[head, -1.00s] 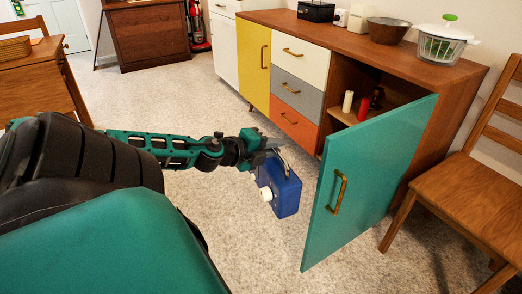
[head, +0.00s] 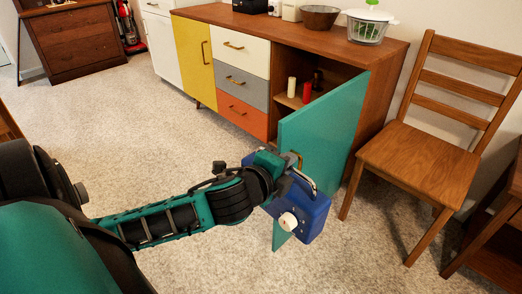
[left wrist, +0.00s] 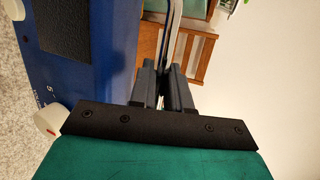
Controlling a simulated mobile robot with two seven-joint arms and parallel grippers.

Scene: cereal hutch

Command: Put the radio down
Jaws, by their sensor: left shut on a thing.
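The blue radio (head: 310,212) hangs in the air by its metal handle, in front of the open teal cabinet door. It has a white knob and shows large in the left wrist view (left wrist: 95,75), with a dark speaker panel. My left gripper (head: 285,180) is shut on the radio's handle; its fingers (left wrist: 163,88) close around the handle bars in the left wrist view. My right gripper is in neither view.
The teal door (head: 325,135) stands open behind the radio. The hutch (head: 385,70) holds candles (head: 306,92) inside and a bowl (head: 320,17) and salad spinner (head: 367,24) on top. A wooden chair (head: 420,150) stands at right. The carpet (head: 150,125) is clear at left.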

